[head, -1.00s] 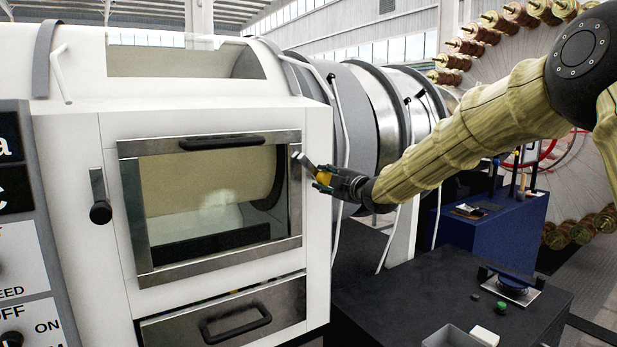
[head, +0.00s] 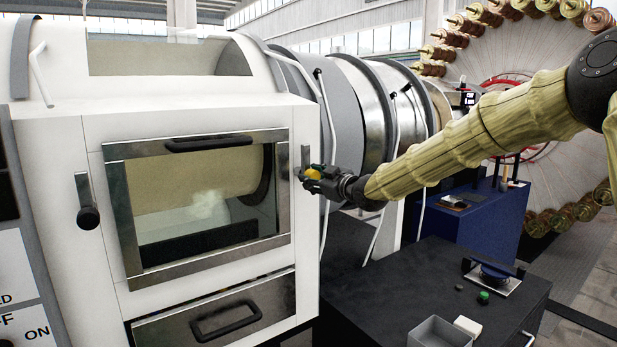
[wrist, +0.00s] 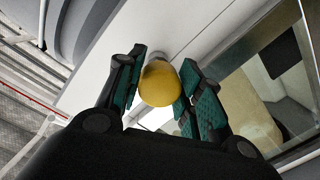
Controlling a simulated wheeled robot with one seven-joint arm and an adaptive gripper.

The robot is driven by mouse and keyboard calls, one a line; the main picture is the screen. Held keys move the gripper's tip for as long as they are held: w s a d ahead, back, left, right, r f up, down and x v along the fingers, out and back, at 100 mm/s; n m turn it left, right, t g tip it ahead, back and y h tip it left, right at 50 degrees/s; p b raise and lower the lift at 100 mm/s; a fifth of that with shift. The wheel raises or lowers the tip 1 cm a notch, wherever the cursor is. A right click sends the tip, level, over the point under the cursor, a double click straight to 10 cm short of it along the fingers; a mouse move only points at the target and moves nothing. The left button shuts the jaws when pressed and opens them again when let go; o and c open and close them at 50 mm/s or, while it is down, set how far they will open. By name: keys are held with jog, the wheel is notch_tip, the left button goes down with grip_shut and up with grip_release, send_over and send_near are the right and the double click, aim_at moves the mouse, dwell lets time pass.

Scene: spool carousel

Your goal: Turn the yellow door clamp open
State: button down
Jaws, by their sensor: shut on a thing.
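The yellow knob of the door clamp (head: 313,172) is at the right side of the machine's windowed door. Its metal lever (head: 305,159) now stands about upright against the white front. My gripper (head: 312,179) is shut on the yellow knob. In the wrist view the knob (wrist: 160,83) sits between my two green-padded fingers (wrist: 162,90). The windowed door (head: 200,257) has a steel frame and lies flush with the machine front. A second clamp with a black knob (head: 88,217) is at the door's left.
A dark handle (head: 208,143) runs along the door's top, and a drawer (head: 215,316) is below. A dark table (head: 400,290) at right holds a grey bin (head: 440,333), a white block (head: 467,326) and a green knob (head: 483,297). White bent rods stand behind the gripper.

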jog(key=shift+r, duration=0.15)
dwell(0.4)
jog(key=c, duration=0.9)
grip_release()
jog(key=shift+w, duration=0.1)
jog(key=shift+c, duration=0.2)
jog(key=shift+d, duration=0.1)
jog(key=v, duration=1.2)
jog(key=shift+f, duration=0.2)
